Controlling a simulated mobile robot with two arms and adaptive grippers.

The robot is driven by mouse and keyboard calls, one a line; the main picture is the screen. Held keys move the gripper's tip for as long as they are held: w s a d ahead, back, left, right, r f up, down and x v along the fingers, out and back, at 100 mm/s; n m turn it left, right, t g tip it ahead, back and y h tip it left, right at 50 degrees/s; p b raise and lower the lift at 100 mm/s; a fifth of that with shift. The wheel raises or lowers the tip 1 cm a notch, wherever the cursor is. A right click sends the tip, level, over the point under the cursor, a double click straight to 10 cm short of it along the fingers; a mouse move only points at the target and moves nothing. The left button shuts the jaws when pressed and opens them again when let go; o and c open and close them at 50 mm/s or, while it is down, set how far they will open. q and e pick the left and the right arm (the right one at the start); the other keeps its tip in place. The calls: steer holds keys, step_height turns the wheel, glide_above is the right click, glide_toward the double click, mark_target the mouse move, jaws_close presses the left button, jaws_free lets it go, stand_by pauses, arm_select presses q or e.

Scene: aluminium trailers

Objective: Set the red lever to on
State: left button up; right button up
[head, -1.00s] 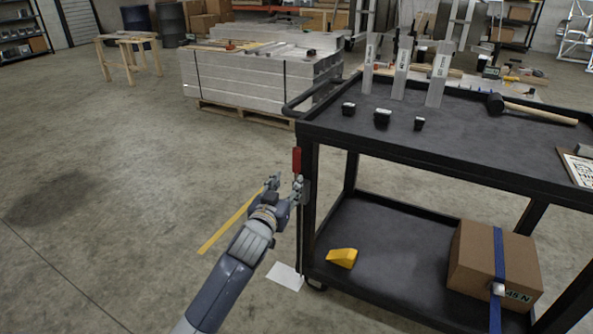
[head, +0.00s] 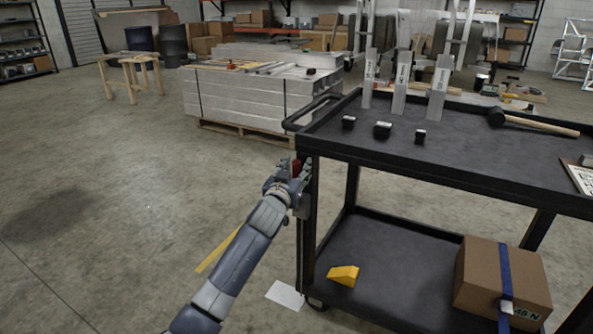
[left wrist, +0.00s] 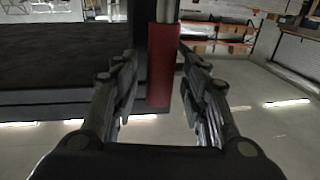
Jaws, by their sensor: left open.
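The red lever (head: 297,167) is at the near left corner post of the black cart (head: 430,165), mostly hidden behind my left gripper in the head view. In the left wrist view its red handle (left wrist: 162,65) stands upright between the two fingers. My left gripper (head: 294,168) is open, one finger on each side of the handle. A gap shows between the handle and each finger. My right gripper is not in view.
On the cart's top are several upright metal profiles (head: 402,85), small black blocks (head: 382,130) and a mallet (head: 530,122). Its lower shelf holds a yellow wedge (head: 343,275) and a strapped carton (head: 505,280).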

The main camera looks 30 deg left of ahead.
arm_select(q)
steer(key=shift+w, duration=0.2)
jaws_close()
steer(key=shift+d, duration=0.1)
